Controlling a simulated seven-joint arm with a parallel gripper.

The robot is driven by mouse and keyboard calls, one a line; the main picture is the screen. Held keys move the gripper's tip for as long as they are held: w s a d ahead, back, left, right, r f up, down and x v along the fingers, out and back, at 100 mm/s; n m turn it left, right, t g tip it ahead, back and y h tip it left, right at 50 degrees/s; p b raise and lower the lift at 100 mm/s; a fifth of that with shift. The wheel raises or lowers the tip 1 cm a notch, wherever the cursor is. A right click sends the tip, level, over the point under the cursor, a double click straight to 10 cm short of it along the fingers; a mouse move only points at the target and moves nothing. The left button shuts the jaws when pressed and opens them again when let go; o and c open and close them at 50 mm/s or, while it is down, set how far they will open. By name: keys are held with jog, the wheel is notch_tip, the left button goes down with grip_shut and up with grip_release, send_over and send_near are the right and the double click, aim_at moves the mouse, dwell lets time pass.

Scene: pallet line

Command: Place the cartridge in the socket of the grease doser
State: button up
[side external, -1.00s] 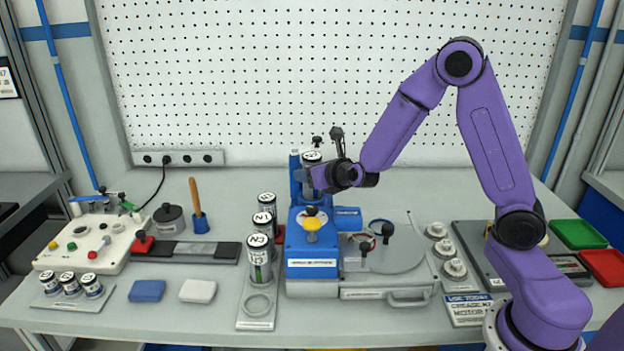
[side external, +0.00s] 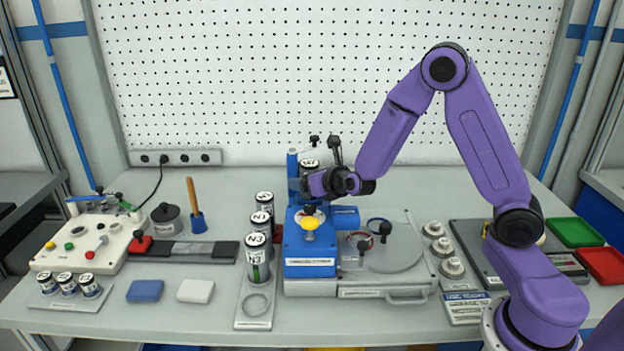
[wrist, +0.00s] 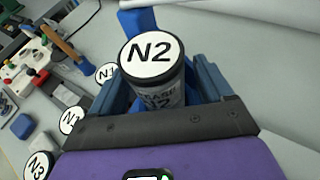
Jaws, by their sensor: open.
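The N2 cartridge (side external: 309,164) stands upright at the back of the blue grease doser (side external: 310,262), beside its blue column. In the wrist view the cartridge (wrist: 160,93) shows its white N2 lid between the two blue fingers. My gripper (side external: 306,184) is at the doser, around the cartridge; in the wrist view its jaws (wrist: 160,88) are open, one finger on each side of it. The cartridge's lower end and the socket are hidden behind my gripper, so I cannot tell how deep it sits.
Several other cartridges, including N3 (side external: 257,258), stand on a grey rack (side external: 252,322) left of the doser. A yellow knob (side external: 310,224) rises at the doser's front. A round-plated fixture (side external: 400,257) is to its right. The pegboard (side external: 330,80) is behind.

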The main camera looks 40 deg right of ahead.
jog(key=shift+r, duration=0.2)
jog(key=v, duration=1.2)
jog(key=shift+r, duration=0.1)
jog(key=shift+s+d+r+m, duration=0.1)
jog(key=shift+s+d+m, duration=0.1)
jog(key=shift+m, duration=0.2)
jog(key=s+a+f+m+g+y, duration=0.1)
jog(key=s+a+m+g, duration=0.2)
jog(key=s+m+g, duration=0.3)
jog(key=s+a+f+m+g+y, duration=0.1)
jog(key=s+m+g, duration=0.6)
jog(key=s+m, duration=0.7)
jog(key=s+a+y, duration=0.1)
jog(key=s+a, duration=0.1)
jog(key=s, duration=0.5)
jog(key=shift+s+a, duration=0.3)
jog(key=shift+a, duration=0.1)
